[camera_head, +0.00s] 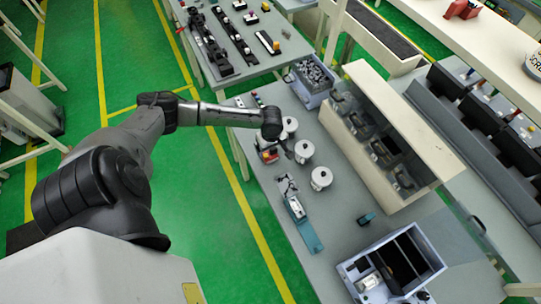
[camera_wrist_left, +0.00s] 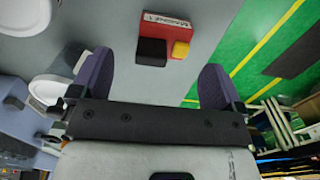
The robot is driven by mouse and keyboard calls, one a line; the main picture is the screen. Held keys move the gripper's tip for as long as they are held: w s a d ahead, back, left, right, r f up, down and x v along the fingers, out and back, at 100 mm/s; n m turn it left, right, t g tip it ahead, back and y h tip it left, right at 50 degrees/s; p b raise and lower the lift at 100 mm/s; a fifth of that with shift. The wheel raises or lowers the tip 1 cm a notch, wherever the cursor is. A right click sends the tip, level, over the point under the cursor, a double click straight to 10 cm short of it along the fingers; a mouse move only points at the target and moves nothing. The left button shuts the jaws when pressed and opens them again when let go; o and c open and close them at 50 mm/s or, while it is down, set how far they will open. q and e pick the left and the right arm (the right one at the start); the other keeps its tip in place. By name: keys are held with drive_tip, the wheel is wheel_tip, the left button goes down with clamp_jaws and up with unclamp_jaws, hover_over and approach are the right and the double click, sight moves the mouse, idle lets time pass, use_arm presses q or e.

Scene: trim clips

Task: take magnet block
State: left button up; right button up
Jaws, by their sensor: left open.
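The magnet block appears to be a small red block (camera_wrist_left: 167,24) with a white label, a black part and a yellow part. It stands on the grey table at the top middle of the left wrist view. In the head view a small red item (camera_head: 268,154), likely the same block, is by the table's left edge, partly hidden by my arm. My left gripper (camera_wrist_left: 155,78) is open, with its two dark purple fingers wide apart and nothing between them. The block is apart from the fingers, beyond their tips. My right gripper is not in view.
White round spools (camera_head: 321,178) stand close to the left gripper. A blue bin of parts (camera_head: 311,82) is behind, and a cream shelf unit (camera_head: 420,130) stands to the right. A teal-ended tool (camera_head: 303,226) and a grey box (camera_head: 392,266) are nearer.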

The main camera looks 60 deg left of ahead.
sight(270, 155)
use_arm(q)
drive_tip(key=shift+s+f, duration=0.15)
drive_tip(key=shift+f, duration=1.3)
drive_tip(key=shift+s+f, duration=0.1)
drive_tip(key=shift+f, duration=1.3)
drive_tip(key=shift+c, duration=0.2)
drive_tip(key=c, duration=1.1)
